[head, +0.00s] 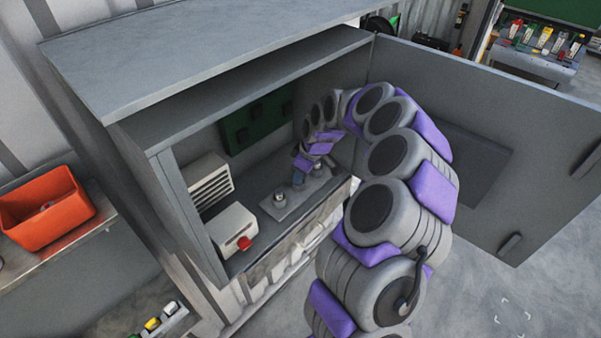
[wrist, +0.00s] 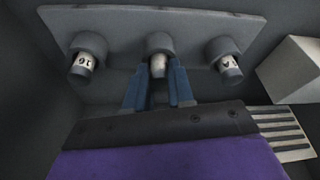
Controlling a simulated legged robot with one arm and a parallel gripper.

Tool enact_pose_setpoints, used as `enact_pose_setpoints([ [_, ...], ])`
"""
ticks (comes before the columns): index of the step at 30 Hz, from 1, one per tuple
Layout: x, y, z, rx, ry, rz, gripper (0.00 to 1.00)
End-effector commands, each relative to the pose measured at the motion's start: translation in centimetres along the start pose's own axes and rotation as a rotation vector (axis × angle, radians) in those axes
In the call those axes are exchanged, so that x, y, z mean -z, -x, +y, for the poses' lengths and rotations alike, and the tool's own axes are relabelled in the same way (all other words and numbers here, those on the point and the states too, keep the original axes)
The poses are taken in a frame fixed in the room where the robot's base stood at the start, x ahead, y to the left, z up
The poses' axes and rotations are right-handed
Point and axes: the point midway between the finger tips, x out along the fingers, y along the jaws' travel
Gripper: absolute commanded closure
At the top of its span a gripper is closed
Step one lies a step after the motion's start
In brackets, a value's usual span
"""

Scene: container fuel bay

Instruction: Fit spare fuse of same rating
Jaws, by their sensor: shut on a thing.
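A grey plate (wrist: 115,27) carries three dark round holders in a row in the wrist view. Each holds a pale fuse. The left fuse (wrist: 82,66) is marked 16. The right fuse (wrist: 229,68) has a partly seen mark. The middle fuse (wrist: 158,66) sits in its holder between the blue fingers of my gripper (wrist: 158,88), which is shut on it. Its mark is too blurred to read. In the head view my gripper (head: 298,180) reaches down inside the open cabinet at the plate (head: 291,207), and my arm hides part of it.
The cabinet door (head: 500,130) stands open to the right. A white box with a red knob (head: 232,228) and a louvred box (head: 208,182) stand left of the plate. An orange bin (head: 45,208) and a small rack of coloured pieces (head: 165,321) lie outside, left.

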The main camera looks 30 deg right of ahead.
Motion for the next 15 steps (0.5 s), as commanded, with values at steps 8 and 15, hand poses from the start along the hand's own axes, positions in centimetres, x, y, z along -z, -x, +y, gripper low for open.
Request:
enact_pose_setpoints([
  [8,-0.01,-0.02,0.03,-0.001,0.000,0.000,1.00],
  [15,-0.08,-0.22,0.04,-0.001,0.001,0.000,1.00],
])
